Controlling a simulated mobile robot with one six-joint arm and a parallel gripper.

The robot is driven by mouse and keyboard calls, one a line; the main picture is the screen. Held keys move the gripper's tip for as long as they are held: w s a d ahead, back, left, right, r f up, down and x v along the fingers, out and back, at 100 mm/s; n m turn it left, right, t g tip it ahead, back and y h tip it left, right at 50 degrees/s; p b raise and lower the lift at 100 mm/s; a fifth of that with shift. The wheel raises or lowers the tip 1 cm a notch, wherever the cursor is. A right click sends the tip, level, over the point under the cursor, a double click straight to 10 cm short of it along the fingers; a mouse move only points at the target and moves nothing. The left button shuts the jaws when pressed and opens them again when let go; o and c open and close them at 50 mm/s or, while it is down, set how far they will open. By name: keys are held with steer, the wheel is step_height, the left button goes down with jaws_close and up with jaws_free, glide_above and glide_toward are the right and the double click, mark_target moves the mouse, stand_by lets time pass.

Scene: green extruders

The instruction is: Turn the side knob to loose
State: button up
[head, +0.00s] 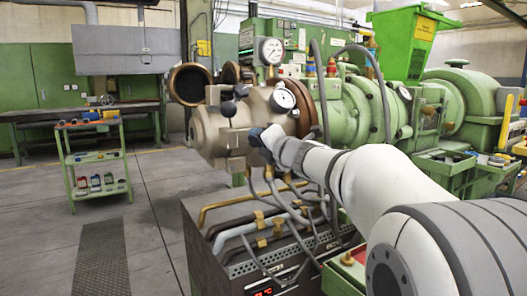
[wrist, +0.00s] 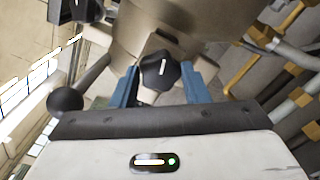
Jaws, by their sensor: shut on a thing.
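The side knob (wrist: 158,72) is a dark lobed knob with a short white mark, seen in the middle of the wrist view. My gripper (wrist: 165,85) has a blue finger on each side of it and is shut on it. In the head view my gripper (head: 262,138) reaches the side of the bronze-grey extruder head (head: 215,135). There the arm's end hides the knob's outline. The white mark looks nearly upright in the wrist view.
A lever with a black ball (wrist: 66,101) is close left of my gripper. Grey hoses and brass pipes (head: 283,205) run below the extruder head. A pressure gauge (head: 283,99) is above. A green trolley (head: 93,160) stands left, with open floor around it.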

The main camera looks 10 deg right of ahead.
steer(key=shift+f+n+b, duration=0.1)
steer(key=shift+n+b, duration=0.8)
steer(key=shift+n, duration=0.6)
steer(key=o, duration=1)
steer(key=p+v, duration=0.1)
steer(key=v, duration=0.6)
steer(key=shift+s+d, duration=0.1)
steer(key=shift+s, duration=0.25)
